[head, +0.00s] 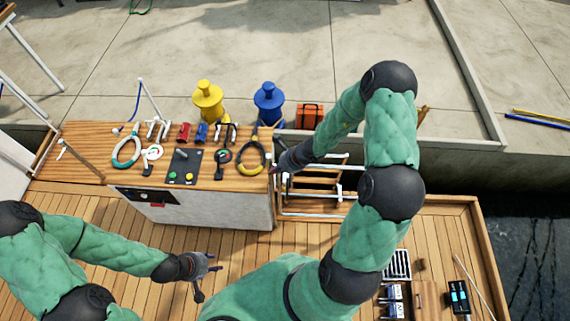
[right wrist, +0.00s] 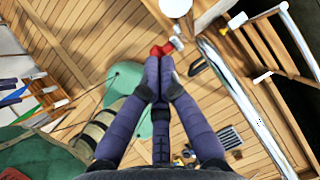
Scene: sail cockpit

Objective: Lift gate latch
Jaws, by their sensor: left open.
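The gate (head: 318,213), with pale metal rails, stands right of the wooden counter. It also shows in the right wrist view as a curved metal rail (right wrist: 240,95). A small red piece with a pale metal part (right wrist: 177,42), possibly the gate latch, is near that rail. My right gripper (head: 280,172) is at the counter's right end beside the gate. In the right wrist view its fingers (right wrist: 159,62) converge at the red piece; whether they grip it is unclear. My left gripper (head: 212,270) is open and empty over the deck, left of the gate.
The counter (head: 85,165) carries a control panel (head: 184,166), coiled ropes and several small fittings. A yellow bollard (head: 208,102), a blue bollard (head: 268,104) and an orange case (head: 309,116) stand behind it. Several items lie on the deck at lower right.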

